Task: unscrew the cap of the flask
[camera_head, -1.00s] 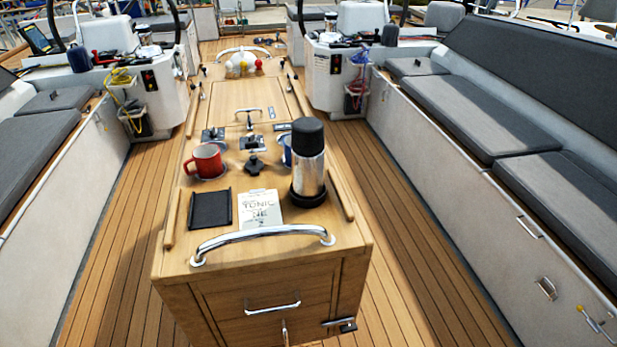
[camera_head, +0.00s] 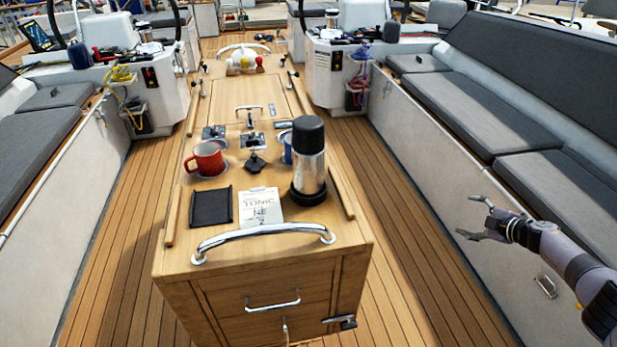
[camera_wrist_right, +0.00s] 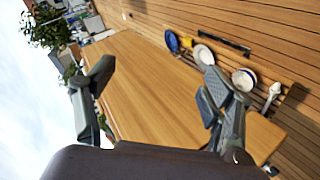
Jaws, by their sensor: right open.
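The flask (camera_head: 309,170) stands upright on the wooden cockpit table (camera_head: 262,255), near its front right corner. It has a silver body, a dark base and a black cap (camera_head: 308,134) on top. My right gripper (camera_head: 468,216) is open and empty in the head view, to the right of the table and well apart from the flask, in front of the right bench. In the right wrist view its two fingers (camera_wrist_right: 155,95) are spread wide with nothing between them, and the flask does not show there. My left gripper is not in view.
A chrome handrail (camera_head: 262,232) arches along the table's front edge. The right aisle is clear.

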